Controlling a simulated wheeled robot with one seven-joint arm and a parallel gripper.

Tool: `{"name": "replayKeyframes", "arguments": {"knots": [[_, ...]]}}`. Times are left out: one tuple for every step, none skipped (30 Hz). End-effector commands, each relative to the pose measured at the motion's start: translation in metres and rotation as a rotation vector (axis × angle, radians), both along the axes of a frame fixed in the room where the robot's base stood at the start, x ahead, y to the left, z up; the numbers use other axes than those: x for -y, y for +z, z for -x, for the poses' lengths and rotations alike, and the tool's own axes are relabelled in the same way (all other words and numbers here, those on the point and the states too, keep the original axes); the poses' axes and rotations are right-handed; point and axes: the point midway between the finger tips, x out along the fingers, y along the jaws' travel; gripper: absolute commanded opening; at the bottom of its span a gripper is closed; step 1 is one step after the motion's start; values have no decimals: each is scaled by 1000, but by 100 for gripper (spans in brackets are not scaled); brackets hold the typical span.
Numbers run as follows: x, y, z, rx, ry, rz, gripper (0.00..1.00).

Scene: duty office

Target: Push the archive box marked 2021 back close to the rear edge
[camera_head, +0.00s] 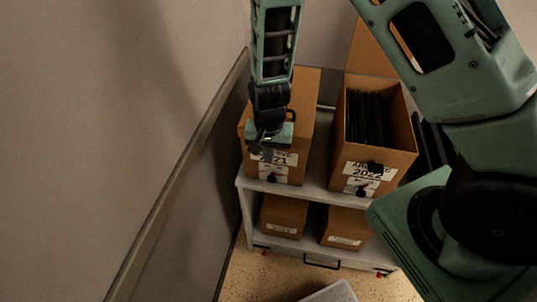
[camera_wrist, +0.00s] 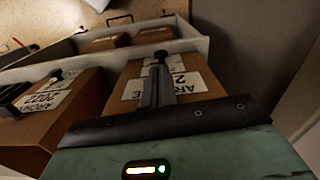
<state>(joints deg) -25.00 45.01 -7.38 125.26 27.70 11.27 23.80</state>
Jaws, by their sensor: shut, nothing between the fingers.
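The archive box marked 2021 (camera_head: 305,105) is a closed brown box on the left of the cart's top shelf. Its white label is partly hidden by my gripper (camera_head: 260,147), which is shut and empty at the upper front of the box, over the label. In the wrist view the box (camera_wrist: 122,91) is upside down, with its label and a dark knob beyond my shut fingers (camera_wrist: 157,72). I cannot tell whether the fingers touch the box. The rear edge behind it is mostly hidden by the box and my arm.
An open archive box marked 2022 (camera_head: 345,150), full of black files, stands to the right with a gap between. Two smaller boxes (camera_head: 284,214) (camera_head: 346,228) sit on the lower shelf. A wall with a rail (camera_head: 180,175) runs close on the left. A pale grey object (camera_head: 330,292) is on the floor in front.

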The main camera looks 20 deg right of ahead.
Motion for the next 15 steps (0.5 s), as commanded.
{"name": "replayKeyframes", "arguments": {"knots": [[0, 0, 0, 0, 0, 0, 0], [0, 0, 0, 0, 0, 0, 0], [0, 0, -1, 0, 0, 0, 0], [1, 0, -3, 1, -1, 0, 0], [3, 0, -6, 1, -1, 0, 0], [6, 0, -11, 4, -2, 0, 0], [9, 0, -17, 4, -2, 0, 0], [13, 0, -23, 6, -4, 0, 0], [18, 0, -31, 8, -5, 0, 0], [22, 0, -37, 9, -4, 1, 0], [25, 0, -42, 8, -5, 2, 0], [29, 0, -49, 10, -5, 1, 0], [31, 0, -52, 9, -4, 1, 0], [33, 0, -55, 8, -3, 1, 0], [35, 0, -58, 8, -2, 1, 0]]}}
